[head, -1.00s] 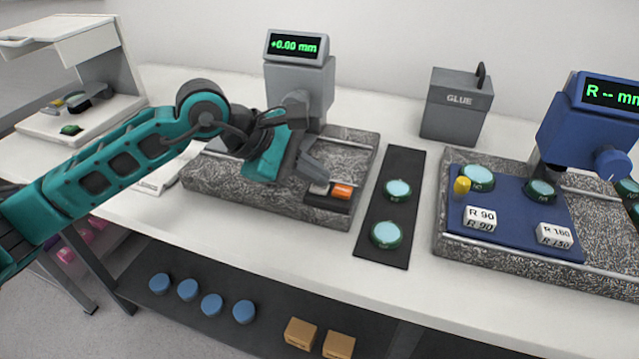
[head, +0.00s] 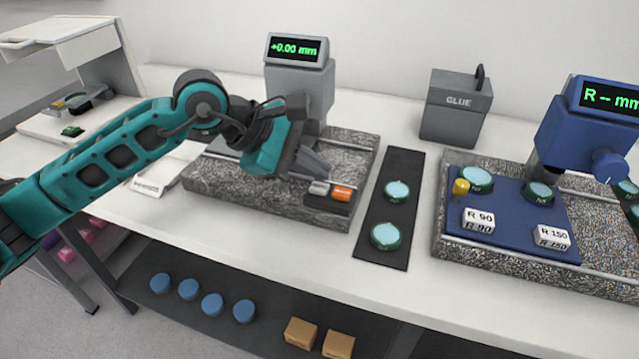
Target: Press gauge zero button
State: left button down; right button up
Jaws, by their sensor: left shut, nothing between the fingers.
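The grey gauge (head: 300,85) stands on a speckled granite base (head: 225,190), and its display (head: 295,48) reads +0.00 mm in green. At the front right of this base is a dark button box (head: 325,206) with a grey button (head: 319,187) and an orange button (head: 342,193). I cannot read which one is the zero button. My left gripper (head: 324,171) is shut and empty, its fingertips just above and behind the grey button, seemingly apart from it. The gripper and wrist hide part of the gauge's lower front. My right gripper is not in view.
A dark mat (head: 400,160) with two green-rimmed discs lies right of the base. Further right is a blue gauge (head: 590,130) on another granite base. A grey GLUE box (head: 455,108) stands behind. A lower shelf (head: 200,325) holds blue discs and small boxes.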

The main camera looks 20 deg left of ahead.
aim_at(314, 188)
pick_arm(q)
jog(key=shift+r+p, duration=1.3)
jog(key=shift+r, duration=1.3)
jog(key=shift+f, duration=0.1)
